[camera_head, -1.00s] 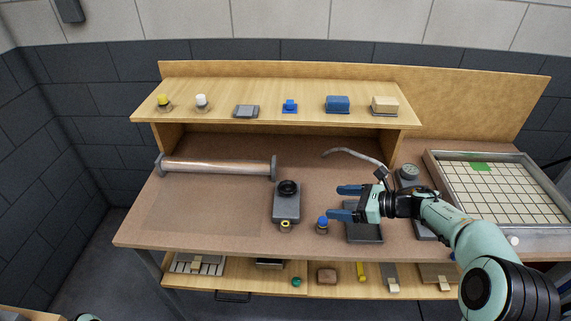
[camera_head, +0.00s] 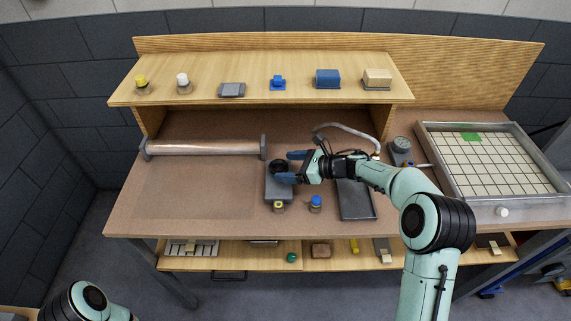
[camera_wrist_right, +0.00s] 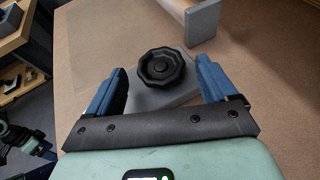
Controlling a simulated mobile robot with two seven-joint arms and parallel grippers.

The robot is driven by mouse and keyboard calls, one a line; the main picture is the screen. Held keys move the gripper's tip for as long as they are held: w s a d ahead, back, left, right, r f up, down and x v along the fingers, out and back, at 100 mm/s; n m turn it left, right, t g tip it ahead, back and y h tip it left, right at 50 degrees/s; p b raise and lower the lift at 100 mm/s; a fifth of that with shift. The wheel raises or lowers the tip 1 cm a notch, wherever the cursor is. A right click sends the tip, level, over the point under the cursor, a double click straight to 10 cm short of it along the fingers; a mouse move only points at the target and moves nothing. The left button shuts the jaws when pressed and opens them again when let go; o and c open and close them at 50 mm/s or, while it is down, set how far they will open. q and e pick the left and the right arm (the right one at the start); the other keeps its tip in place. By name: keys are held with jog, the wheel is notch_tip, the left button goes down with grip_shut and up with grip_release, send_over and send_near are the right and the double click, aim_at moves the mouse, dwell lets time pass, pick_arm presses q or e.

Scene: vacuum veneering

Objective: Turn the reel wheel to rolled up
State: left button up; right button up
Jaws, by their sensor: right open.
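The reel wheel, a black lobed knob (camera_head: 277,166), sits on a grey block (camera_head: 279,190) on the bench. In the right wrist view the wheel (camera_wrist_right: 163,72) lies between the two blue fingers, with a gap on each side. My right gripper (camera_head: 285,167) is open at the right side of the wheel, one finger behind and one in front. Whether the fingertips are level with the wheel is hard to tell. The reel, a long clear roll (camera_head: 205,147) between two grey end plates, lies left of the block. My left gripper is out of view.
A yellow-topped knob (camera_head: 278,207) and a blue-topped knob (camera_head: 315,203) stand in front. A dark grey plate (camera_head: 356,201) lies below my right arm. A shelf (camera_head: 205,93) with several small items runs behind. A gridded frame (camera_head: 428,160) is at right. Bench front left is clear.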

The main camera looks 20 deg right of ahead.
jog(key=shift+x, duration=0.75)
